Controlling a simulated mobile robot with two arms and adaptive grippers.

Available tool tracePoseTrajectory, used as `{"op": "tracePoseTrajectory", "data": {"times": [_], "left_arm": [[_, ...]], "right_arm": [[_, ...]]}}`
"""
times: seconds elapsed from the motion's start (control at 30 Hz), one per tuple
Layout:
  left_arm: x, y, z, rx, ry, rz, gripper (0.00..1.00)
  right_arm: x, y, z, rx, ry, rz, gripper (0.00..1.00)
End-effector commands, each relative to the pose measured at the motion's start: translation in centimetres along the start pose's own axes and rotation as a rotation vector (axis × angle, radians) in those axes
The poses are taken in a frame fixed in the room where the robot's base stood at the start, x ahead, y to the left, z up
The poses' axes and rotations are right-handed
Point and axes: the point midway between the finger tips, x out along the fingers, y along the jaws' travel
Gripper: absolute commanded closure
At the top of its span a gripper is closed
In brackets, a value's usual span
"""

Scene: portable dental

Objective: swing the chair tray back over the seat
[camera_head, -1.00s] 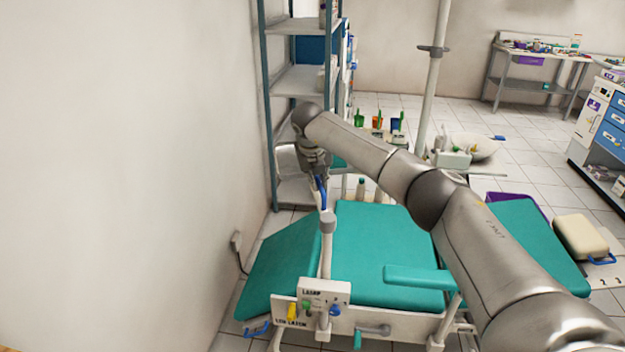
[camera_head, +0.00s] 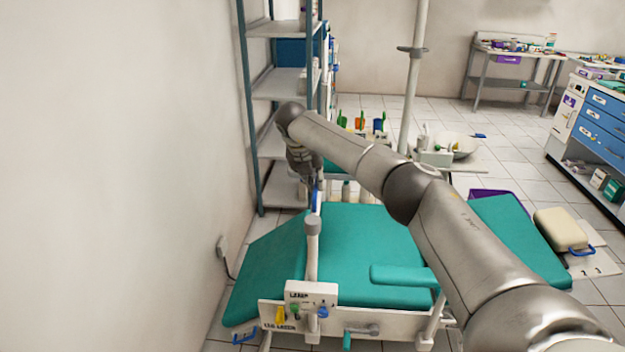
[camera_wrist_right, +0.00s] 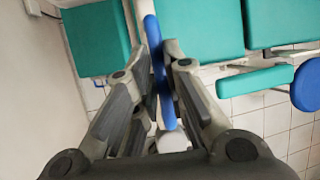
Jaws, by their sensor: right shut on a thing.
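The dental chair has teal pads, with its seat (camera_head: 365,260) in the lower middle of the head view. A light post (camera_head: 312,255) stands at the chair's near side, rising from a white control box (camera_head: 311,293). A blue handle (camera_head: 316,198) shows just beyond the post's top. My right gripper (camera_head: 314,184) is shut on this handle, and its fingers close around the blue bar (camera_wrist_right: 160,78) in the wrist view. I cannot make out the tray's surface; my arm and gripper cover much of that area. My left gripper is not in view.
A grey shelf rack (camera_head: 283,84) stands against the left wall, close behind my right gripper. A teal armrest (camera_head: 400,275) lies under my right arm. A pole (camera_head: 410,90) and a white basin (camera_head: 455,146) stand behind the chair.

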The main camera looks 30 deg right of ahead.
Motion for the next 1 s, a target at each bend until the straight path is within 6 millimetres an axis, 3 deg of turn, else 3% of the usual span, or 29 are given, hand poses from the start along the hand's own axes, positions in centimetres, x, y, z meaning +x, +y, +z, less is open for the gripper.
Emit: {"op": "tracePoseTrajectory", "data": {"times": [0.5,0.53,0.67,1.0], "left_arm": [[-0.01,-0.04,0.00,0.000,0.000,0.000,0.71],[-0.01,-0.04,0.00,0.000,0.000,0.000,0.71],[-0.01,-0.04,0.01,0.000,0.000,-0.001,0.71],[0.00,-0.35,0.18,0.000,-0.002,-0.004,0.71]], "right_arm": [[0.00,-0.27,0.06,0.015,0.003,-0.006,1.00],[0.01,-0.27,0.05,0.015,0.003,-0.007,0.84],[0.02,-0.25,0.04,0.014,0.003,-0.006,0.67],[-0.12,-0.13,0.01,0.011,0.002,-0.004,0.66]]}}
